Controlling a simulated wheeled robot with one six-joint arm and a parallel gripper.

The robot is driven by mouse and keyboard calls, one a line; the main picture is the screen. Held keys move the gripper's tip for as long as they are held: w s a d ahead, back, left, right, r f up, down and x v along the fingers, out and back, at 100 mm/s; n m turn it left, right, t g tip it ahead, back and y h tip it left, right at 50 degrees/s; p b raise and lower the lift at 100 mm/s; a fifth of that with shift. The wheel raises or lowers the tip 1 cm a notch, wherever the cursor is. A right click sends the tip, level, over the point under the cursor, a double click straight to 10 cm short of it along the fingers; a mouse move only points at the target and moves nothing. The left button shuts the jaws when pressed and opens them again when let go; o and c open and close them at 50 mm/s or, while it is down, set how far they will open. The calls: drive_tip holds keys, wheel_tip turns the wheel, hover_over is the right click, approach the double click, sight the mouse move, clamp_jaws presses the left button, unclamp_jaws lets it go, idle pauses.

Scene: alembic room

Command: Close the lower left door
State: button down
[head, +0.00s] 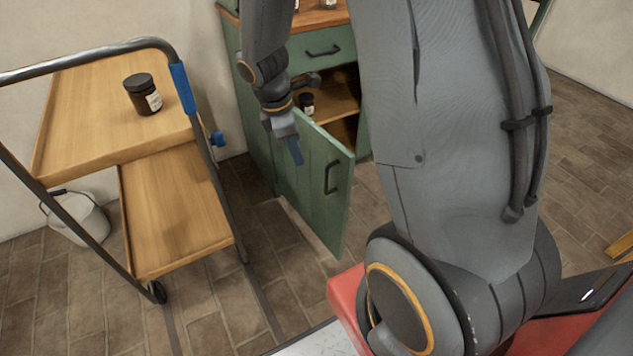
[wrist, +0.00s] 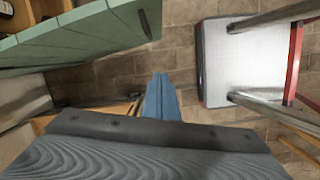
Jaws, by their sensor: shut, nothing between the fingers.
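The green lower left door (head: 309,190) of the cabinet stands open, swung out into the room, with a dark handle (head: 333,177) near its free edge. Part of the door also shows at the top left of the wrist view (wrist: 75,38). My gripper (head: 297,160) has its blue fingers together, pointing down, in front of the upper part of the door in the head view. In the wrist view my gripper (wrist: 161,80) shows below and right of the door, with a visible gap between them. Whether it touches the door elsewhere is hidden.
The cabinet's open inside (head: 343,100) shows wooden shelves and a small dark jar (head: 306,104); a green drawer (head: 322,52) is above. A wooden trolley (head: 185,215) with a dark jar (head: 143,94) stands left. A white bucket (head: 80,220) is behind it. Brick floor lies between trolley and door.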

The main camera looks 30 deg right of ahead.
drive_tip(key=w+d+f+n+b, duration=0.2)
drive_tip(key=d+f, duration=0.5)
drive_tip(key=f, duration=0.5)
drive_tip(key=shift+f, duration=0.35)
drive_tip(key=shift+d, duration=0.15)
